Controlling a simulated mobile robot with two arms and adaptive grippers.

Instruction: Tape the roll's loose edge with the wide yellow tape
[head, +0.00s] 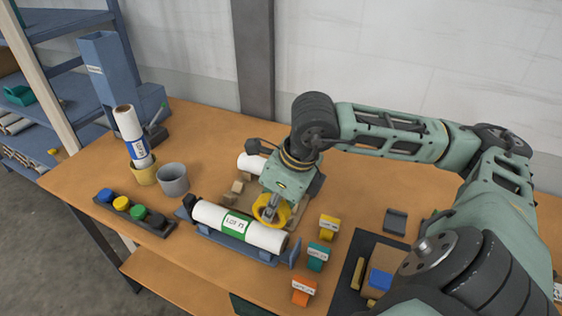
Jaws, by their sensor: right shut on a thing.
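A white roll (262,236) with a green lot label lies in a blue cradle (290,257) at the front middle of the bench. My right gripper (270,212) points down just behind the roll's right half. It is shut on a wide yellow tape ring (282,216). The ring is close to the roll; I cannot tell whether they touch. The roll's loose edge cannot be made out. My left gripper is not in view.
Yellow (328,228), teal (317,257) and orange (303,291) labelled pieces stand right of the cradle. A grey cup (173,179), an upright roll (131,132) and a tray of coloured caps (135,214) are left. Another white roll (250,163) lies behind.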

